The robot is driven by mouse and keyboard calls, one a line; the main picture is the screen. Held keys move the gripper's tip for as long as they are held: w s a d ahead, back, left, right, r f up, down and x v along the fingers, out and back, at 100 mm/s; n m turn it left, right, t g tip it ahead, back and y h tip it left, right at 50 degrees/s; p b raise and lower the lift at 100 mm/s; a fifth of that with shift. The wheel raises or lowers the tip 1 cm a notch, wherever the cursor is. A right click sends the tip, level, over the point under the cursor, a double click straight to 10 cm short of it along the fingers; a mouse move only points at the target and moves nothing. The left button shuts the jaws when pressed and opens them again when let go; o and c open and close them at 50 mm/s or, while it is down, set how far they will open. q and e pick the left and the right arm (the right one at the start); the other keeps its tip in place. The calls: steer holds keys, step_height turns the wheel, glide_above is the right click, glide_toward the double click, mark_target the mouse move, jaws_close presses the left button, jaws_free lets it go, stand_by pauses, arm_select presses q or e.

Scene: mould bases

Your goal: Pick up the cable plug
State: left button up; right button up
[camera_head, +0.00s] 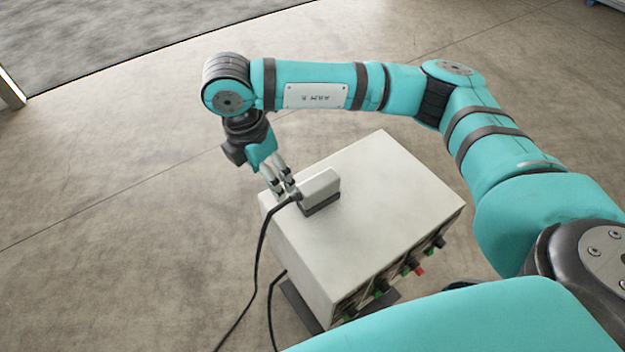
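The cable plug (320,183) is a pale, blocky piece lying on a dark base on top of a grey box, near the box's far left edge. A black cable (258,262) runs from the plug's left end over the box's edge and down. My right gripper (283,189) points down from the arm that comes in from the right. Its fingertips are at the plug's left end, by the cable. The view does not show clearly whether they touch or grip it. My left gripper is not in view.
The grey box (372,225) has a front panel with several coloured connectors (414,267). A second black cable stretch (270,308) hangs beside its left side. Concrete floor (110,240) around the box is clear on the left. A grey mat (130,35) lies at the back left.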

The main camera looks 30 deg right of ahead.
steer(key=w+d+r+m+h, duration=0.2)
steer(key=w+d+r+h, duration=0.1)
steer(key=d, duration=0.2)
steer(key=p, duration=0.3)
glide_toward(318, 182)
steer(key=shift+t, duration=0.4)
steer(key=x, duration=0.5)
steer(key=shift+d+r, duration=0.1)
steer(key=p+x, duration=0.2)
steer(key=x, duration=0.1)
steer(key=p+x, duration=0.1)
steer(key=shift+s+d+f, duration=0.1)
steer(key=shift+s+f, duration=0.15)
steer(key=shift+f, duration=0.05)
steer(key=shift+d+f, duration=0.1)
steer(key=shift+f, duration=0.15)
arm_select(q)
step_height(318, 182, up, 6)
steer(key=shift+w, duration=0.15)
arm_select(e)
steer(key=shift+f, duration=0.1)
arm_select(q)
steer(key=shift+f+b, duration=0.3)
arm_select(e)
steer(key=shift+f, duration=0.25)
steer(key=shift+c, duration=0.4)
jaws_close()
